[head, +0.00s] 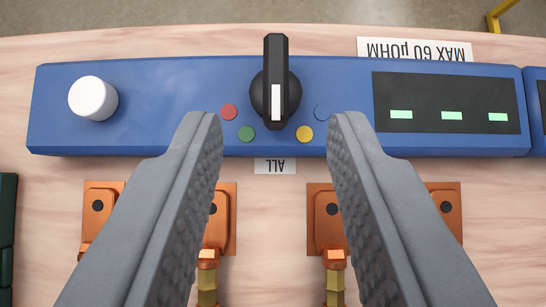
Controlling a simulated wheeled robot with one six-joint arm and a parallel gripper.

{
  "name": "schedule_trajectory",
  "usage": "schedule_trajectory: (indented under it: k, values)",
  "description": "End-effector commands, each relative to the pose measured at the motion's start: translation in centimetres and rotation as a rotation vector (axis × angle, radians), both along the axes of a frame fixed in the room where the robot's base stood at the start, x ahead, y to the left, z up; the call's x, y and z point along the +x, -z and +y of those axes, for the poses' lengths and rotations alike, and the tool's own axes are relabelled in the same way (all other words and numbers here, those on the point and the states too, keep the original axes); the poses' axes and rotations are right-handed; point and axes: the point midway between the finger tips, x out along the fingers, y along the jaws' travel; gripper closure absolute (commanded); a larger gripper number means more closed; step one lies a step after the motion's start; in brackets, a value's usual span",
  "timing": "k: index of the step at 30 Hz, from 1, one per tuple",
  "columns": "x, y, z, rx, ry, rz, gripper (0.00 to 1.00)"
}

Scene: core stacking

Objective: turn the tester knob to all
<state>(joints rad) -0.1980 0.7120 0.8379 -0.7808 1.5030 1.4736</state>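The tester (160,133) is a long blue box across the upper part of the view. Its black knob (274,62) stands near its middle, with a white marker on the side toward me, pointing down the picture at the upside-down "ALL" label (275,166). Red, green, yellow and blue dots surround the knob's lower side. My gripper (271,122) is open, with one grey finger to the left and one to the right of the knob.
A white round button (93,98) sits at the tester's left end. A dark display (446,103) with green bars is at its right. Copper blocks (228,216) with brass fittings (207,285) lie below, partly hidden by my fingers. A "MAX 60 µOHM" label (415,49) lies behind on the wooden table (268,225).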

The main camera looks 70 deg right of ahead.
Motion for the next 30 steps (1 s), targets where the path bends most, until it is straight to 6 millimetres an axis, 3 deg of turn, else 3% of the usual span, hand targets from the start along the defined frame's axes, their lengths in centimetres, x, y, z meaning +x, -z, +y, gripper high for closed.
schedule_trajectory:
  k: [6, 15, 30]
  values:
    - [-0.9, -3.1, 3.1, 0.0, -0.001, -0.001, 0.66]
    - [-1.9, -6.4, 6.3, 0.0, -0.001, -0.001, 0.66]
    - [-2.3, -7.4, 7.1, 0.0, 0.0, 0.001, 0.66]
